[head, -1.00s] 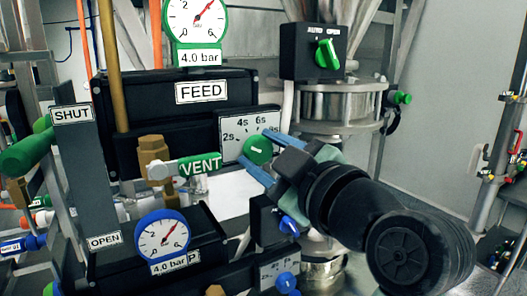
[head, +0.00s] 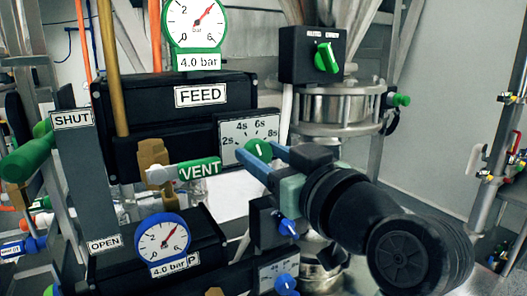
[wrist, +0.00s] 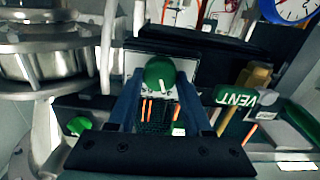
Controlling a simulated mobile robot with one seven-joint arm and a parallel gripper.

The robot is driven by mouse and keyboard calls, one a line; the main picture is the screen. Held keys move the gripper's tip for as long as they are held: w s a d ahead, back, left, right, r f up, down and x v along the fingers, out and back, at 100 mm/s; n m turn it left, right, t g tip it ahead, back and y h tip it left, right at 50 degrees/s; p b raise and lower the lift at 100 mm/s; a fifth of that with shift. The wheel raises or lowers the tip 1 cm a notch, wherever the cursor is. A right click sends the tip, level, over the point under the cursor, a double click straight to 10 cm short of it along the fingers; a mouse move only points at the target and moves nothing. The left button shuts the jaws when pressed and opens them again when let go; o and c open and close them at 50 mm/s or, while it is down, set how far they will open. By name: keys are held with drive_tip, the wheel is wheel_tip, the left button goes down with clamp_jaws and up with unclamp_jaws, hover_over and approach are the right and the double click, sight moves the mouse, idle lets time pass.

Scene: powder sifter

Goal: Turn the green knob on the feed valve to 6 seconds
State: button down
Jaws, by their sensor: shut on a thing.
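The green knob (head: 257,149) sits on the white dial plate of the feed valve (head: 247,130), marked 2s, 4s, 6s and 8s. Its white mark points roughly upward in the head view, around between 4s and 6s; the exact reading is hard to tell. My gripper (head: 259,153) comes from the lower right, its blue fingers shut on the knob. In the wrist view the knob (wrist: 160,72) shows between the two fingers, with its white mark toward the bottom of the picture. The fingers hide part of the knob and the dial's lower part.
The green VENT handle (head: 199,169) is close at left, below the black FEED box (head: 170,105). A blue gauge (head: 163,240) is lower left. A blue knob (head: 288,227) is just below my gripper. A black switch box (head: 313,55) with a green selector is above right.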

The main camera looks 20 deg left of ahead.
drive_tip(key=m+p, duration=0.1)
drive_tip(key=m, duration=0.3)
drive_tip(key=shift+m, duration=0.3)
drive_tip(key=shift+w+d+m+p, duration=0.1)
drive_tip(key=shift+m+p, duration=0.8)
drive_tip(key=shift+m, duration=0.7)
drive_tip(key=shift+c, duration=1.6)
unclamp_jaws()
drive_tip(key=b+v, duration=0.5)
drive_tip(key=v, duration=0.8)
